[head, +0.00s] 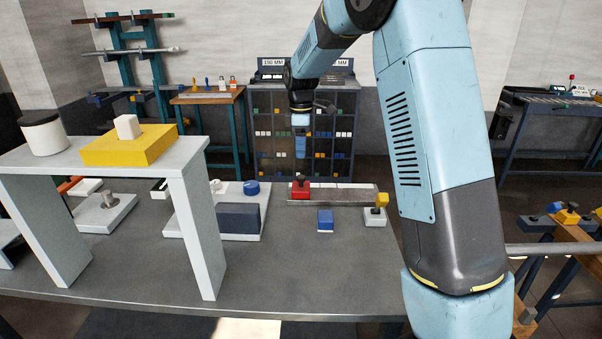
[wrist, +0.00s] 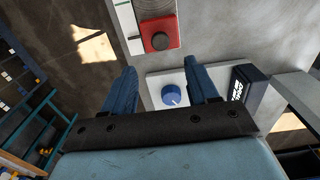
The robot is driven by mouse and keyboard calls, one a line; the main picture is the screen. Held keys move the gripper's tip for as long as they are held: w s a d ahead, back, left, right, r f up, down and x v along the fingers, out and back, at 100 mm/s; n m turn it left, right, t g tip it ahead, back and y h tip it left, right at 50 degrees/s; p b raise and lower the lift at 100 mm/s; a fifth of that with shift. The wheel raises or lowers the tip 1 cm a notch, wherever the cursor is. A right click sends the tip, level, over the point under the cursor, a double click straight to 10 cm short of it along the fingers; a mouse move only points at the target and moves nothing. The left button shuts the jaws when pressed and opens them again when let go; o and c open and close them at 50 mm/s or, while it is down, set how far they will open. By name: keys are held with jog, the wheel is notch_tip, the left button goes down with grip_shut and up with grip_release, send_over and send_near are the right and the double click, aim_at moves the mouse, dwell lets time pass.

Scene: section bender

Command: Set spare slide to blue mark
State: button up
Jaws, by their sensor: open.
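A red slide (head: 300,189) with a dark knob sits near the left end of a grey rail (head: 345,199) on the bench. The wrist view also shows the red slide (wrist: 158,38) and its round knob ahead of my fingertips. I cannot tell whether it is the spare slide, and I make out no clear blue mark on the rail. My gripper (head: 301,156) hangs above the bench near the red slide, fingers down. In the wrist view, my gripper (wrist: 160,68) is open with nothing between its blue fingers. A blue dial (wrist: 171,95) with a white pointer lies below them.
The dial sits on a white plate beside a dark box (head: 239,218). A white raised shelf (head: 195,205) stands at left. Bare bench lies at front centre.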

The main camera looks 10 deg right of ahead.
aim_at(301, 176)
notch_tip(301, 176, down, 10)
jog(key=shift+r, duration=0.2)
dwell(0.3)
grip_shut()
dwell(0.5)
